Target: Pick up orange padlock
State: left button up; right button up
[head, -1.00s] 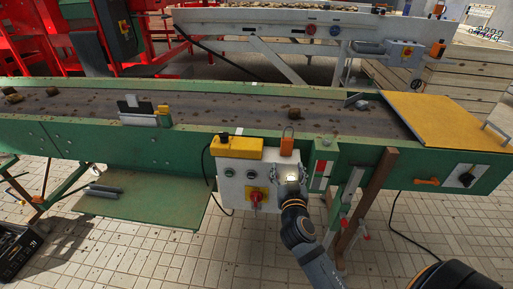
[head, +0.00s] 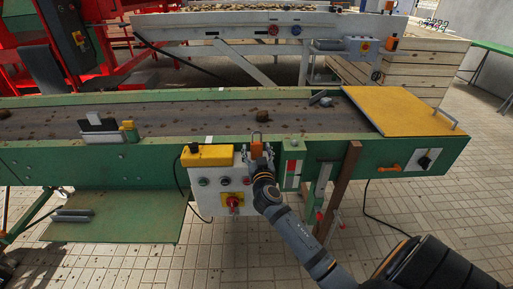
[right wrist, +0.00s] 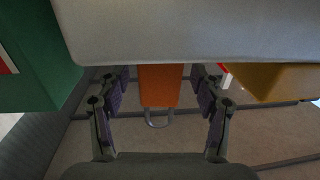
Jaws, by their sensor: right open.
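The orange padlock (head: 256,150) sits at the top right corner of the white control box (head: 207,186), its shackle pointing up. In the right wrist view the padlock (right wrist: 160,85) lies between the two open fingers, with its grey shackle toward the bottom of the picture. My right gripper (head: 258,158) is at the padlock in the head view. It is open in the right wrist view (right wrist: 161,95), with a gap between each finger and the padlock. My left gripper is not in view.
A yellow box (head: 207,155) sits on top of the control box, left of the padlock. The green conveyor (head: 90,160) runs behind. A brown wooden post (head: 340,185) and a red-white-green panel (head: 292,170) stand right of my gripper.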

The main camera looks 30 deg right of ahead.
jog(key=shift+w+d, duration=0.15)
jog(key=shift+w, duration=0.1)
jog(key=shift+s, duration=0.1)
jog(key=shift+c, duration=1)
jog(key=c, duration=1.1)
notch_tip(320, 180, up, 18)
jog(key=shift+r+p, duration=0.1)
jog(key=shift+p, duration=0.95)
